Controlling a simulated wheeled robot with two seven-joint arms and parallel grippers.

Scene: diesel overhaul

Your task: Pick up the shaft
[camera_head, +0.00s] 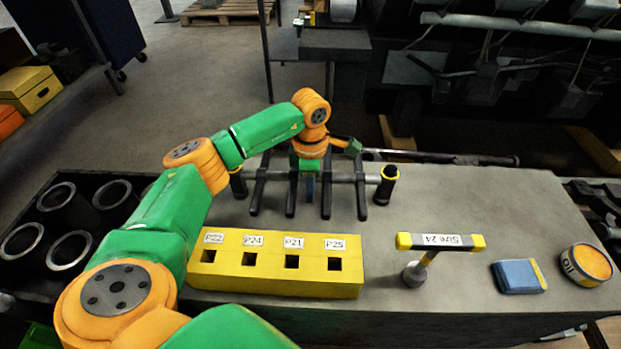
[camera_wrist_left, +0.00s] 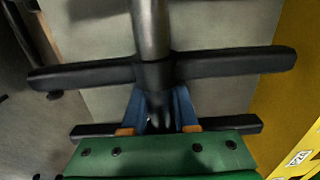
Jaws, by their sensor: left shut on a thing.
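The shaft (camera_head: 345,177) is a long grey bar lying left to right across a black pronged rack (camera_head: 364,203) on the workbench. A dark cylinder with a yellow-orange rim (camera_head: 387,184) stands at its right end, and another dark piece at its left end. My left gripper (camera_head: 310,186) points down at the middle of the rack. In the left wrist view, its blue fingers (camera_wrist_left: 160,106) are on both sides of the shaft (camera_wrist_left: 150,28), shut on it. My right gripper is not in view.
A yellow block (camera_head: 278,283) with labelled square holes stands in front. To the right are a T-handled tool (camera_head: 440,242), a blue box (camera_head: 518,277) and a round tin (camera_head: 587,264). Another long bar (camera_head: 440,157) lies along the bench's back edge. The bench's right back is clear.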

